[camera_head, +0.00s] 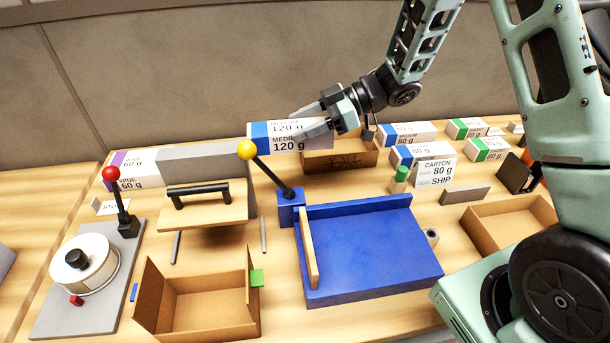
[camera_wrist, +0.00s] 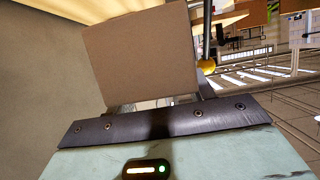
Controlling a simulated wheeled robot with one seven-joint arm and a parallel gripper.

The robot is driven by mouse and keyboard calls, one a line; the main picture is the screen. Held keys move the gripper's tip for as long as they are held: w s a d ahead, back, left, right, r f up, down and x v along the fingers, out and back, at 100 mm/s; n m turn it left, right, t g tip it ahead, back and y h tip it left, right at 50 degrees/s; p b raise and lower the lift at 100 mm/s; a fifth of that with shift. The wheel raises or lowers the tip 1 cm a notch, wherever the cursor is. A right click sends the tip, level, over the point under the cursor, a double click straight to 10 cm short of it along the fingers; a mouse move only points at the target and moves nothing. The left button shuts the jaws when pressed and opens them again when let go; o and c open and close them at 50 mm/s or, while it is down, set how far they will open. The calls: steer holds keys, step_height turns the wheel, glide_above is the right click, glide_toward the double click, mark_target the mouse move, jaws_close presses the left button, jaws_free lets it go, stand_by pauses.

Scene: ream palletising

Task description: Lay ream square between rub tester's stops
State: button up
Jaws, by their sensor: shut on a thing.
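A white ream with a blue band, marked "MEDIUM 120 g" (camera_head: 287,143), is at the back middle in the head view. My gripper (camera_head: 325,118) is shut on it, with its fingers at the ream's right part. In the wrist view a plain brownish face (camera_wrist: 145,60) fills the space beyond the gripper's dark edge (camera_wrist: 160,122); the far side of the ream is hidden. A blue bed (camera_head: 368,250) with a blue back wall, a wooden bar on its left and a yellow-knobbed lever (camera_head: 270,170) stands bare in front. I cannot tell which fixture is the rub tester.
A handled wooden board (camera_head: 203,212), with grey rods near it, and a grey plate (camera_head: 75,315) carrying a white drum are left. An open carton (camera_head: 210,312) is in front. Several reams (camera_head: 410,133) and a SHIP carton (camera_head: 433,173) are right.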

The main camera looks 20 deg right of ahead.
step_height(320, 180, down, 15)
steer(key=shift+f+p, duration=0.1)
steer(key=shift+p, duration=0.7)
steer(key=shift+f, duration=0.2)
steer(key=o, duration=1.2)
